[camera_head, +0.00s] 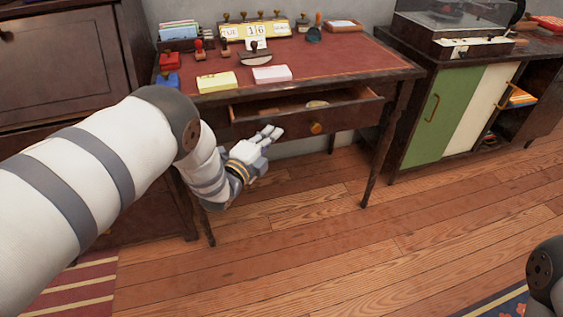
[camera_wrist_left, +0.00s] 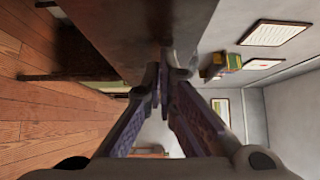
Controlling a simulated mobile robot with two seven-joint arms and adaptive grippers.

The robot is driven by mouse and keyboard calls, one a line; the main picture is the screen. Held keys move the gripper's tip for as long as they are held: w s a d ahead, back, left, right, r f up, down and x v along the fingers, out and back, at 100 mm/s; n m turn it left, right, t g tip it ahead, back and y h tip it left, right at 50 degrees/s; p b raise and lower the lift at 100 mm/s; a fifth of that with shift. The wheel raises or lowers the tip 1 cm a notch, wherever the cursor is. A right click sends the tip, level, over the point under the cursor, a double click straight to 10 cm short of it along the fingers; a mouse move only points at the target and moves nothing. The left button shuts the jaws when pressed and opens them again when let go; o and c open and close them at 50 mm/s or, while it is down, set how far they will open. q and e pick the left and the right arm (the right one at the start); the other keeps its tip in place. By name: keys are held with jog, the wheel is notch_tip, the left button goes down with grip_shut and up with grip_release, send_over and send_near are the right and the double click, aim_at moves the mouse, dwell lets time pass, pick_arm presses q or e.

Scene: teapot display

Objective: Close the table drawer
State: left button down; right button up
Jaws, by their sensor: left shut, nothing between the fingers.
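The table drawer (camera_head: 345,116) is pulled partly open under the red-topped table (camera_head: 340,66). Its wooden front has a round brass knob (camera_head: 316,128), and some small items show inside. My left gripper (camera_head: 272,133) is shut and empty, in front of the drawer front and left of the knob. I cannot tell whether its fingertips touch the wood. In the left wrist view the shut fingers (camera_wrist_left: 161,82) point at a dark wooden surface (camera_wrist_left: 140,35) close ahead. My right gripper is out of view.
Stamps, a date calendar (camera_head: 255,30) and paper pads (camera_head: 272,74) stand on the tabletop. A dark cabinet (camera_head: 55,60) is at the left, and a green and white cabinet (camera_head: 440,115) at the right.

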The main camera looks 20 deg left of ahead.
aim_at(260, 111)
pick_arm(q)
jog(key=w+a+b, duration=0.3)
jog(key=w+b, duration=0.1)
jog(key=w, duration=0.1)
jog(key=w+a+b, duration=0.2)
jog(key=w, duration=0.1)
jog(key=shift+w+a+f+b, duration=0.1)
jog(key=shift+a+f+b, duration=0.25)
jog(key=shift+f+b, duration=0.05)
jog(key=shift+w+a+r+b, duration=0.15)
jog(key=shift+w+a+b, duration=0.2)
jog(key=shift+w+b, duration=0.15)
jog(key=shift+w+a+r, duration=0.15)
jog(key=shift+w+r, duration=0.05)
jog(key=shift+r, duration=0.15)
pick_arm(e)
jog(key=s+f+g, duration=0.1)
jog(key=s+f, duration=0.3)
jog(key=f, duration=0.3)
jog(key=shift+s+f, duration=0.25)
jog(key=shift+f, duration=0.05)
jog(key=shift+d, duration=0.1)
